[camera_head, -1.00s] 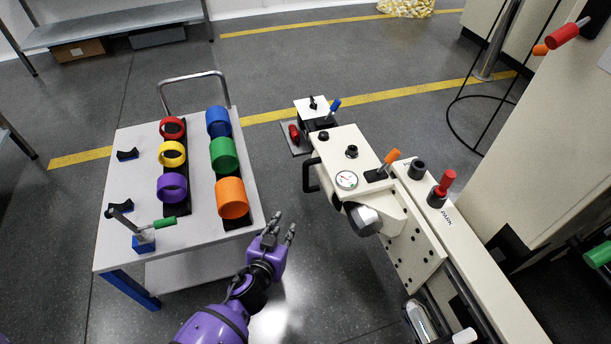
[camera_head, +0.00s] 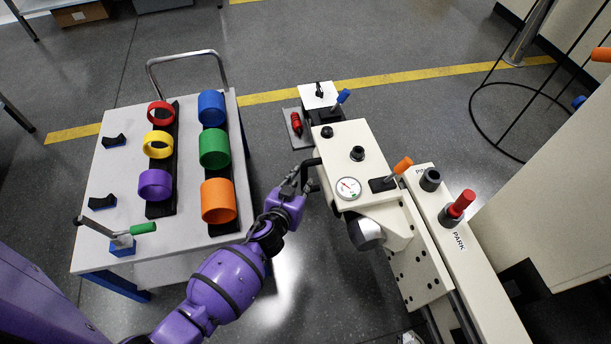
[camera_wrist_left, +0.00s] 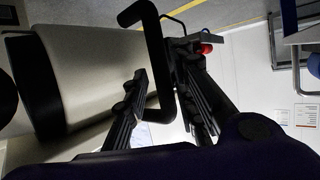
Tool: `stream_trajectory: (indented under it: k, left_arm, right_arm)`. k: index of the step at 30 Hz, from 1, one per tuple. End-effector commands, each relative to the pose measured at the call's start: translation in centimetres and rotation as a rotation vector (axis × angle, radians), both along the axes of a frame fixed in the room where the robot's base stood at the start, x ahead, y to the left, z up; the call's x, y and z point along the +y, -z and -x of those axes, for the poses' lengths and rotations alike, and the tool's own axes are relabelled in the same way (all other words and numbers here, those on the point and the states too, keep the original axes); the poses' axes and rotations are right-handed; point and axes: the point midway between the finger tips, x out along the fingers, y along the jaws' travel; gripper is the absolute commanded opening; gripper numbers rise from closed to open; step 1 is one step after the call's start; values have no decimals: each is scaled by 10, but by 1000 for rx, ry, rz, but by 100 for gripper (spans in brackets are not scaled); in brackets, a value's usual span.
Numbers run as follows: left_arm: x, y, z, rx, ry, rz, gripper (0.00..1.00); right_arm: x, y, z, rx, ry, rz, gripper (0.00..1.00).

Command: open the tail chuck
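The tailstock (camera_head: 345,145) is a cream machine block with a pressure gauge (camera_head: 348,188), an orange-handled lever (camera_head: 400,167) and a blue-handled lever (camera_head: 343,96). A grey round nose (camera_head: 365,233), possibly the tail chuck, sticks out of its front. A black bar handle (camera_head: 309,174) is on its left side. My left gripper (camera_head: 297,180) is at this handle. In the left wrist view the handle (camera_wrist_left: 155,60) passes between the spread fingers of my left gripper (camera_wrist_left: 165,85); contact is unclear. My right gripper is not in view.
A trolley (camera_head: 95,235) on the left carries several coloured rings, black rests and a green-handled lever (camera_head: 142,228). A red knob (camera_head: 461,203) stands on the rail near a PARK label. Open floor lies between trolley and machine.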

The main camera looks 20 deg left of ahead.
Motion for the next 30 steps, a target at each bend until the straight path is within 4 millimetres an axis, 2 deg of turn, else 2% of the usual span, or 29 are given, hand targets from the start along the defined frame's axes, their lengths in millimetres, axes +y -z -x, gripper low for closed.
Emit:
stream_trajectory:
  k: [3,7,17,23,30]
  left_arm:
    - [0,9,-17,1,1,-2,25]
    - [0,13,-28,1,0,-1,25]
    - [1,13,-32,0,0,0,25]
    - [1,13,-32,0,0,0,0]
    - [1,13,-32,0,0,1,0]
  right_arm:
    - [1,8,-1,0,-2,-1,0]
    - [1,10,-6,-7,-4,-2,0]
    - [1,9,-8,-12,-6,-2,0]
    - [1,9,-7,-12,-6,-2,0]
    - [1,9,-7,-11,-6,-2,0]
